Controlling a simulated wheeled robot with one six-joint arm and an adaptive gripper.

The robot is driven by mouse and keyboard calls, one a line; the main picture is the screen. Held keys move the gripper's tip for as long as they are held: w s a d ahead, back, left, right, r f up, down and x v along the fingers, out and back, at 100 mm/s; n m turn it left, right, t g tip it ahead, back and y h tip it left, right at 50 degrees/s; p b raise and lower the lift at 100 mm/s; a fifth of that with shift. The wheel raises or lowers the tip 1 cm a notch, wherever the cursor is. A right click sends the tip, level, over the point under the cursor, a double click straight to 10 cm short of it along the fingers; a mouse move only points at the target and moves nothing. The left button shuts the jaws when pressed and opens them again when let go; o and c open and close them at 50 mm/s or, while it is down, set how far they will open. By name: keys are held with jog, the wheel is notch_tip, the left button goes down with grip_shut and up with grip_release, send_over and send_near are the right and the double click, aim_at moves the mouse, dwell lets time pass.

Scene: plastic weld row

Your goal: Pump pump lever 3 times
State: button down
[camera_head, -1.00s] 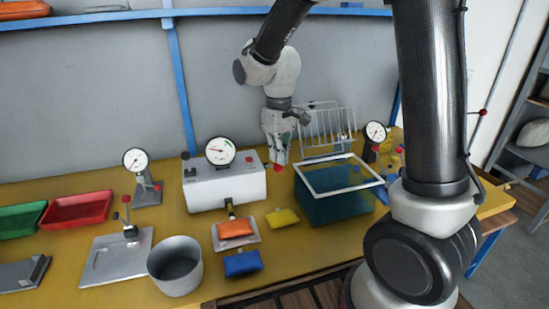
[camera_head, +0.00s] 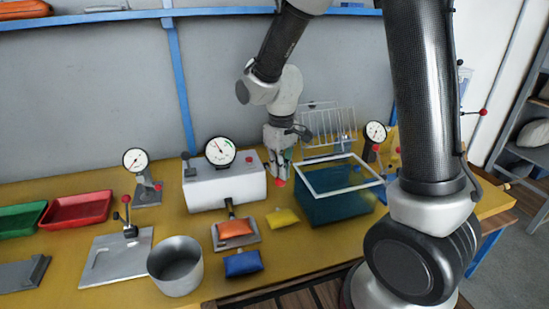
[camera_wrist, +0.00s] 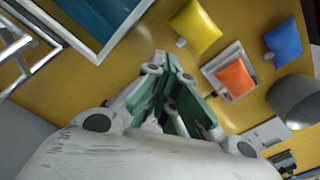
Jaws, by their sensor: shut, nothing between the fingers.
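A red knob (camera_head: 281,183), which looks like the pump lever's end, shows just right of a white box (camera_head: 225,187) with a round gauge (camera_head: 219,151) on top. The lever's arm is hard to make out behind my gripper. My gripper (camera_head: 279,174) points down, with its fingertips at or just above the knob; I cannot tell whether they touch. In the wrist view, my gripper's green-lined fingers (camera_wrist: 172,78) are shut and empty, and the red knob is not seen there.
A teal tank with a pale rim (camera_head: 318,193) stands close on the right, a wire rack (camera_head: 327,127) behind. Yellow (camera_head: 283,218), orange (camera_head: 235,229) and blue (camera_head: 243,263) pouches lie in front. A grey pot (camera_head: 175,264) and a red-knobbed press (camera_head: 128,222) are left.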

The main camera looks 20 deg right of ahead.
jog(key=shift+s+f, duration=0.15)
jog(key=shift+f, duration=0.35)
dwell(0.3)
jog(key=w+r, duration=0.3)
jog(key=r, duration=0.7)
jog(key=shift+r, duration=0.3)
dwell(0.5)
notch_tip(320, 180, down, 3)
dwell(0.9)
jog(key=shift+s+f, duration=0.1)
jog(key=shift+f, duration=0.05)
dwell(1.1)
